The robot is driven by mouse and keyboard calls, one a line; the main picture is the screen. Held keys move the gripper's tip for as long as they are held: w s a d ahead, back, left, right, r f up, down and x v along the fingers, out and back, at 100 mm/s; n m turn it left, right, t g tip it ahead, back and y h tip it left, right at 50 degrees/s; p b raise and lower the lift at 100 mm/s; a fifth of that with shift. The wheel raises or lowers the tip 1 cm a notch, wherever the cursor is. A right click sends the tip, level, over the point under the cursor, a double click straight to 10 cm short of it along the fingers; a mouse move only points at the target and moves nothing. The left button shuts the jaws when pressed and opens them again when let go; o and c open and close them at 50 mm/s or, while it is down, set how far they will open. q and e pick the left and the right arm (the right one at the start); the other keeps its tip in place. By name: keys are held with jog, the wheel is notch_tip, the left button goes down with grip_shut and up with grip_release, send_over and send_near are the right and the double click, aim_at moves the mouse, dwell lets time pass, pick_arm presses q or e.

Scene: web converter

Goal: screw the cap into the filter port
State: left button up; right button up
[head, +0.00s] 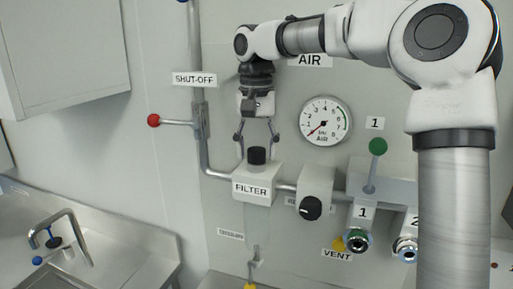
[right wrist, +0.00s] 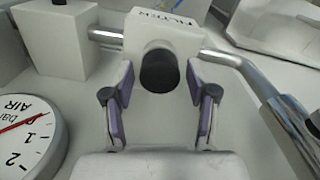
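The black cylindrical cap (head: 257,155) stands upright on top of the white block labelled FILTER (head: 252,190). The port is hidden beneath the cap, and I cannot tell how far the cap is threaded in. My right gripper (head: 256,145) points down from above, its fingers spread on either side of the cap. In the right wrist view the cap (right wrist: 159,71) lies between the two purple-padded fingertips (right wrist: 160,80), with a gap on each side. The filter block (right wrist: 170,28) shows behind it. My left gripper is not in view.
An AIR gauge (head: 326,121) is right of the gripper. A red-knobbed shut-off lever (head: 175,122) and vertical pipe are to the left. A block with a black knob (head: 311,207) and a green-knobbed lever (head: 375,160) are to the right. A sink counter is lower left.

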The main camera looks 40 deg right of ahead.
jog(key=shift+r+n+p, duration=0.2)
jog(key=shift+n+p, duration=0.4)
jog(key=shift+p, duration=0.05)
jog(key=shift+n+p, duration=0.65)
jog(key=shift+n, duration=0.55)
jog(key=shift+f, duration=0.25)
